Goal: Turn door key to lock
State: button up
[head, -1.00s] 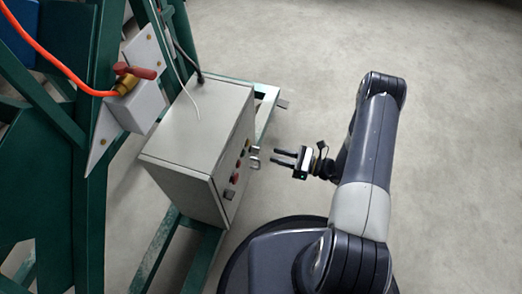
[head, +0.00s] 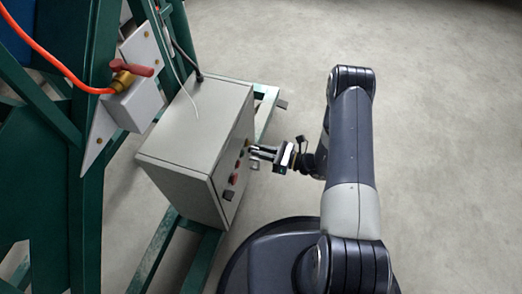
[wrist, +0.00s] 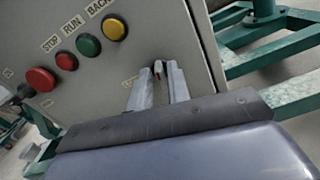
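The grey control box (head: 196,124) shows at the middle left of the head view. Its front panel (wrist: 190,42) fills much of the wrist view. A small pale and reddish part, which looks like the door key (wrist: 158,68), stands out from the panel below the yellow button. My gripper (head: 256,150) is at the panel's right side, pointing at it. In the wrist view its two fingers (wrist: 161,72) lie on either side of the key, with a gap between them. I see no clear contact with the key, whose lower part and slot are hidden.
Green frame beams (head: 262,112) run behind and below the box. The floor right of the arm is clear.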

grip_shut()
jog(key=shift+f, duration=0.1)
jog(key=shift+n+b, duration=0.85)
jog(key=shift+n, duration=0.35)
jog(key=shift+o, duration=1.4)
grip_release()
jog(key=p+v, duration=0.2)
jog(key=v, duration=0.9)
jog(key=shift+a, duration=0.1)
